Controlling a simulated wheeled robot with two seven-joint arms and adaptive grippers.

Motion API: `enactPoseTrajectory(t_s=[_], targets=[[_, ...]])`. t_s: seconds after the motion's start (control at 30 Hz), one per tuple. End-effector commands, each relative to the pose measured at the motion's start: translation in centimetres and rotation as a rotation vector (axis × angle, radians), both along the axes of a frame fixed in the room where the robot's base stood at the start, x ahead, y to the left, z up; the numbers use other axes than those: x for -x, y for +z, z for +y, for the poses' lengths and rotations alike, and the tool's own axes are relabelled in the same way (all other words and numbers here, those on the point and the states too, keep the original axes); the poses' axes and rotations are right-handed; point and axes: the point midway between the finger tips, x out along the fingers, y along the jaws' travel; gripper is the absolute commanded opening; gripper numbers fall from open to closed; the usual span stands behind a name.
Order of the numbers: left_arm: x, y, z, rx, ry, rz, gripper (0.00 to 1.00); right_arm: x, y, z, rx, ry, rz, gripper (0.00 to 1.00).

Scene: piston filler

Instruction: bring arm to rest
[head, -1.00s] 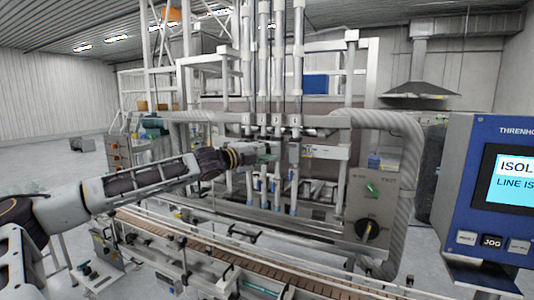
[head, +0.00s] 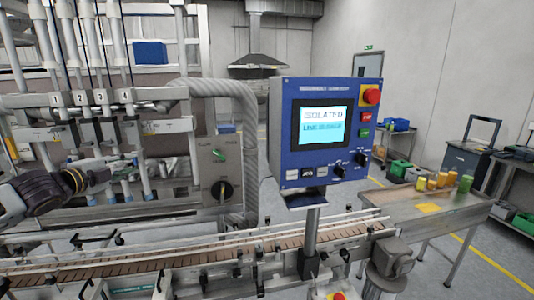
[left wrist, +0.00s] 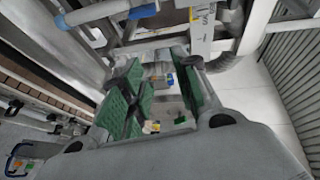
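My left arm (head: 40,190) comes in from the left in the head view. Its gripper (head: 118,166) is in front of the filler's nozzle row (head: 90,100), below the numbered plates, and looks small there. In the left wrist view the green finger pads (left wrist: 160,98) stand apart with a gap between them, and I see nothing held. Machine parts and floor show behind the gap. I cannot tell whether the gripper touches the filler. My right gripper is not in view.
A blue control panel (head: 325,130) reading ISOLATED stands on a post right of the filler. A conveyor (head: 190,250) runs along the front. A switch box (head: 220,175) sits beside the nozzles. A side table (head: 430,208) holds yellow and green items. Open floor lies beyond.

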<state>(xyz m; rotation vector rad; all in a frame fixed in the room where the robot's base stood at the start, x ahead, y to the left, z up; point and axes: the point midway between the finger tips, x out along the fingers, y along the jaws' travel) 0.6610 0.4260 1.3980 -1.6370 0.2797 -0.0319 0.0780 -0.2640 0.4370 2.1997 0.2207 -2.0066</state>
Motion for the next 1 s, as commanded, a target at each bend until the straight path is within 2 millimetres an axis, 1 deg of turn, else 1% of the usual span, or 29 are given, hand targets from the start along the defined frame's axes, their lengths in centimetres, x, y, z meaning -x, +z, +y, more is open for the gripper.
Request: enactPoseTrajectory(t_s=[0.03,0.1,0.27,0.4,0.7,1.0], targets=[[-0.1,-1.8,-1.2,0.017,-0.009,0.028,0.3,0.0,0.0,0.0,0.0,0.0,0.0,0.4],[-0.2,-3.8,-2.6,0.037,-0.013,0.062,0.3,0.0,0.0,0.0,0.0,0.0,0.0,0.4],[0.0,-8.3,-5.5,0.083,-0.018,0.139,0.3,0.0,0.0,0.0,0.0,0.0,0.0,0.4],[0.5,-12.0,-8.0,0.126,-0.017,0.204,0.3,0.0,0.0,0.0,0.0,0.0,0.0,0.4],[2.6,-18.8,-12.8,0.221,0.003,0.331,0.3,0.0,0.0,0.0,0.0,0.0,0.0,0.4],[5.5,-24.5,-16.6,0.324,0.054,0.45,0.3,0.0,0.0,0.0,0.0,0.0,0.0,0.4]])
